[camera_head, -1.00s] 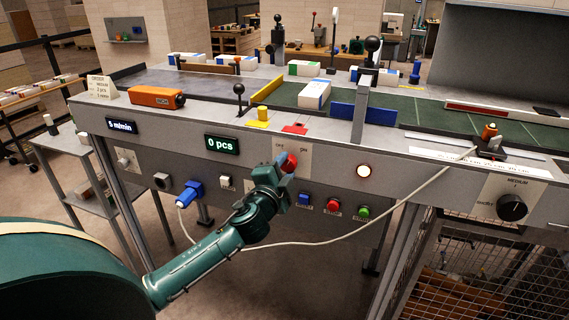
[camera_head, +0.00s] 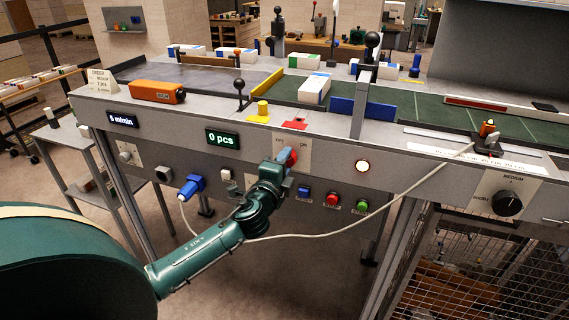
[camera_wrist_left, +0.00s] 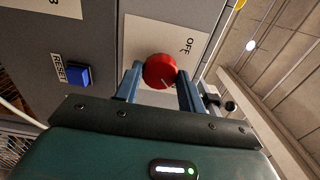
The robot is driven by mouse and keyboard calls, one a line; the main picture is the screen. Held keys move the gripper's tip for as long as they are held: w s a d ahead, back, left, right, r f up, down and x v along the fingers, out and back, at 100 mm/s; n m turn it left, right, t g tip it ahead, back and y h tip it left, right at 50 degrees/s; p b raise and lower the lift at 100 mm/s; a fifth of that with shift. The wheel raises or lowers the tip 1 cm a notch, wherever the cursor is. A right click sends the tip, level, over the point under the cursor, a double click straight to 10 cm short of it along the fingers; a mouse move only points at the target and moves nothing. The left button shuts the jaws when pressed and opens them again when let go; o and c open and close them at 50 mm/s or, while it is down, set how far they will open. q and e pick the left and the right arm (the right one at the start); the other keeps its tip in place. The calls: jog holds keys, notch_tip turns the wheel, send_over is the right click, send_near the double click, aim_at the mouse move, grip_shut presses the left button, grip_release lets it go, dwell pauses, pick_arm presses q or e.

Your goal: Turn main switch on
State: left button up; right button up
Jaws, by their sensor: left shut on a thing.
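The main switch is a red rotary knob (camera_head: 291,155) on a pale plate (camera_head: 304,150) marked OFF and ON, on the front panel of the conveyor bench. My left gripper (camera_head: 287,157) is shut on the knob. In the left wrist view the red knob (camera_wrist_left: 160,71) sits between the two blue fingers (camera_wrist_left: 160,88), with the OFF label above it to the right. The ON label is hidden there. A round lamp (camera_head: 362,167) right of the switch glows whitish. My right gripper is not in view.
Blue, red and green buttons (camera_head: 333,199) sit right of my gripper. A blue plug (camera_head: 191,187) with a white cable is on the left. Displays read "0 pcs" (camera_head: 223,139) and "5 m/min" (camera_head: 123,119). White packs (camera_head: 314,89) lie on the belt.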

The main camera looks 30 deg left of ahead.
pick_arm(q)
jog(key=o, duration=1)
jog(key=shift+c, duration=0.2)
jog(key=b+v, duration=0.2)
jog(key=v, duration=1.1)
jog(key=shift+d, duration=0.1)
